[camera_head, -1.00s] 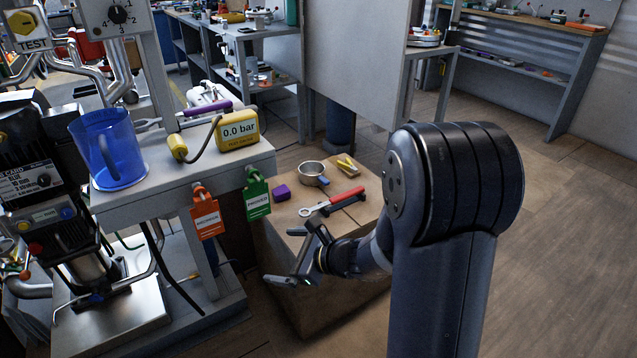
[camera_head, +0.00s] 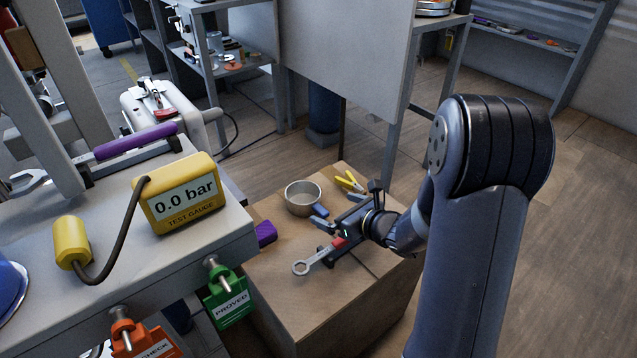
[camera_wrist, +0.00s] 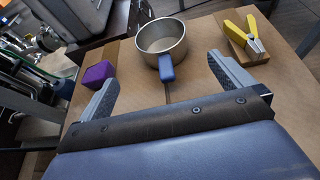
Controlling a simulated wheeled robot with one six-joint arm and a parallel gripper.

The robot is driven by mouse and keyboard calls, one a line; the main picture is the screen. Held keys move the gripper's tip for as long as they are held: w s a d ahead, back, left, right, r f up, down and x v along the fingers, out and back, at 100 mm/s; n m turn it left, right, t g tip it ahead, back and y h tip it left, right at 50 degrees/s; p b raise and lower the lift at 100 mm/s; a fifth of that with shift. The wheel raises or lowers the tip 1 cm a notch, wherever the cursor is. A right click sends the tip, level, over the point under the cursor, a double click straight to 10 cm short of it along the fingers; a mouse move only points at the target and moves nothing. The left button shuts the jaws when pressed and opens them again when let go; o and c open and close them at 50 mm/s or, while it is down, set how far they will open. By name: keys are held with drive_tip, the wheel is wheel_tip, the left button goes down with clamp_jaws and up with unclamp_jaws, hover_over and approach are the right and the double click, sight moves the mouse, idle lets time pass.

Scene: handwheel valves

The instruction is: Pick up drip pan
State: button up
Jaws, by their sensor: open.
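The drip pan (camera_head: 303,193) is a round, open metal pan with a short blue handle. It stands upright on a wooden box (camera_head: 315,320). In the wrist view the drip pan (camera_wrist: 160,39) is ahead of my gripper, with its blue handle (camera_wrist: 166,68) pointing toward me. My gripper (camera_head: 336,210) is open, just to the right of the pan in the head view. In the wrist view my gripper (camera_wrist: 162,72) has its fingers spread on either side of the handle, not visibly touching it. Nothing is held.
A purple block (camera_wrist: 97,75) lies left of the pan. Yellow-handled pliers (camera_wrist: 243,39) lie to its right. A red-handled wrench (camera_head: 317,257) lies near my gripper, partly hidden. The bench with the yellow test gauge (camera_head: 178,195) and hanging tags borders the box at left.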

sight(325, 212)
drive_tip(key=b+x, duration=0.1)
drive_tip(key=x, duration=0.4)
drive_tip(key=shift+w, duration=0.35)
drive_tip(key=b+x, duration=0.2)
drive_tip(key=x, duration=0.3)
drive_tip(key=shift+w+a, duration=0.2)
drive_tip(key=shift+a, duration=0.1)
drive_tip(key=c, duration=1)
